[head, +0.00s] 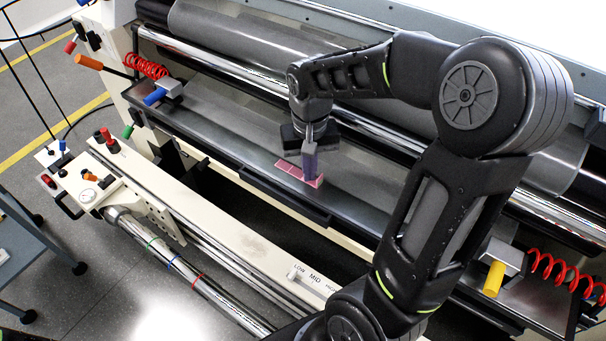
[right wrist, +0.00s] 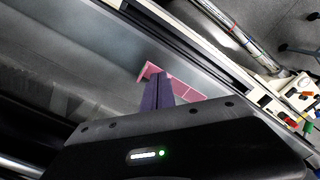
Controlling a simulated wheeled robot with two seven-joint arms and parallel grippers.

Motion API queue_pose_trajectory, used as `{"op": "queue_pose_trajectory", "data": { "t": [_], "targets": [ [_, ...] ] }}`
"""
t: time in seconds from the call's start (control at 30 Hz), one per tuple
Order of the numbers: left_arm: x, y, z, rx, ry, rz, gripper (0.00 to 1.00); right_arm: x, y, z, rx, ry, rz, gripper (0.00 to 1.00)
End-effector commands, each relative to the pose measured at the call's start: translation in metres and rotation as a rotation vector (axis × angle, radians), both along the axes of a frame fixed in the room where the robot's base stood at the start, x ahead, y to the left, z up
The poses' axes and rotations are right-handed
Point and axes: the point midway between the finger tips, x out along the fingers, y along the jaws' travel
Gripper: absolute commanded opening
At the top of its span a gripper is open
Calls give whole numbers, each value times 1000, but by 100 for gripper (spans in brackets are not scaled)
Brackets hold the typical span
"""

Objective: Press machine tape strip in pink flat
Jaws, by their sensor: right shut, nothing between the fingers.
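The pink tape strip (head: 291,169) lies on the grey metal ledge (head: 230,134) of the machine, near its front edge. It looks divided into sections by thin lines, and its right end seems raised. My right gripper (head: 312,178) points down at the strip's right part, fingers together and empty. It hides part of the strip, and I cannot tell if it touches. In the right wrist view the dark purple fingers (right wrist: 157,98) are closed, with the pink strip (right wrist: 185,90) behind and beside their tips. My left gripper is not in view.
Large grey rollers (head: 250,35) and a chrome bar (head: 215,72) run behind the ledge. A red coiled hose (head: 147,66) and a blue handle (head: 154,97) sit at its left end, a yellow handle (head: 494,278) at its right. A cream beam (head: 220,230) runs in front.

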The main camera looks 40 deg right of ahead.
Motion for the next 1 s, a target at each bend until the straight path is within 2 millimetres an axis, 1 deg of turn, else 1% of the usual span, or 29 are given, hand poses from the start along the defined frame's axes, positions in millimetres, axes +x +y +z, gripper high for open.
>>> {"op": "queue_pose_trajectory", "data": {
  "t": [0.3, 0.43, 0.8, 1.0],
  "targets": [
    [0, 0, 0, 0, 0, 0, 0, 0, 0, -1, 0, 1, 0, 0],
    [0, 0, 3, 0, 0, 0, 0, 0, 0, 3, 0, 0, 0, 0],
    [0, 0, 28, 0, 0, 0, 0, 0, 0, 34, 0, 0, 0, 0],
    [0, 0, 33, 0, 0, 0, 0, 0, 0, 40, 0, 0, 0, 0]
  ]
}}
